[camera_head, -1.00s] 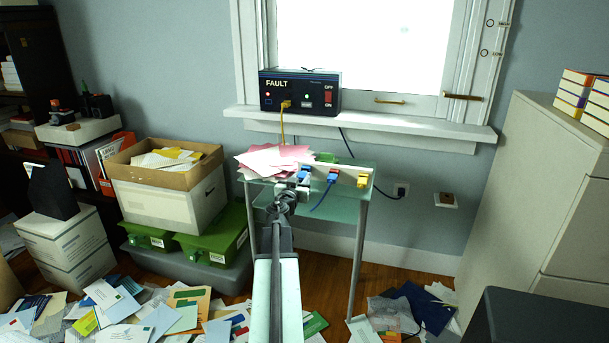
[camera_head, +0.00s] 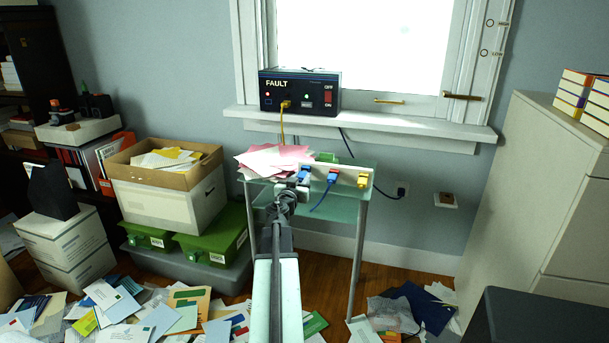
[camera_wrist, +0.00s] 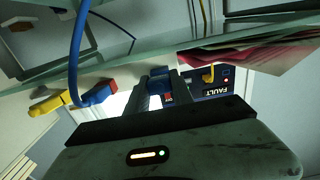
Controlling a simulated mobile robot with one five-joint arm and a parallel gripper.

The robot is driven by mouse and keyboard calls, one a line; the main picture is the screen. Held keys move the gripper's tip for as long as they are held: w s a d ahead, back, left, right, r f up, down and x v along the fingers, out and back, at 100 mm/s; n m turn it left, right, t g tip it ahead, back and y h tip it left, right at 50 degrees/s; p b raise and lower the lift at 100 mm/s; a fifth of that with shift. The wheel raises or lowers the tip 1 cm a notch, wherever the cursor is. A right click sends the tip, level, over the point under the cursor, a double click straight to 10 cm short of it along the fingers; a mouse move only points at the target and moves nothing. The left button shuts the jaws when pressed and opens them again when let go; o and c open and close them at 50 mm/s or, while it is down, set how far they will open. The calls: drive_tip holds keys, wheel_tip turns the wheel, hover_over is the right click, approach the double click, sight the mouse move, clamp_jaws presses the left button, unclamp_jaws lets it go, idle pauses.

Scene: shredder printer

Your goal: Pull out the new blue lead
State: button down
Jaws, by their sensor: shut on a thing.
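A white strip (camera_head: 346,176) stands on the glass table and carries coloured plugs. My gripper (camera_head: 298,184) is at its left end, shut on a blue plug (camera_head: 304,173). In the wrist view my gripper (camera_wrist: 162,90) has its two fingers on either side of this blue plug (camera_wrist: 160,82). A second plug, red and blue (camera_head: 332,176), sits to its right with a blue cable (camera_head: 321,197) hanging down; the cable also shows in the wrist view (camera_wrist: 77,50). A yellow plug (camera_head: 361,180) is at the right end. The fingers partly hide the held plug.
A black box marked FAULT (camera_head: 300,92) stands on the window sill with a yellow lead (camera_head: 284,106) plugged in. Pink and white papers (camera_head: 272,160) lie on the glass table (camera_head: 335,203) left of my gripper. A wall socket (camera_head: 401,191) is behind; papers cover the floor.

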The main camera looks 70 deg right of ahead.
sight(301, 179)
idle(0.4)
drive_tip(key=shift+s+a, duration=0.1)
drive_tip(key=shift+a, duration=1.7)
drive_tip(key=c, duration=2.1)
unclamp_jaws()
clamp_jaws()
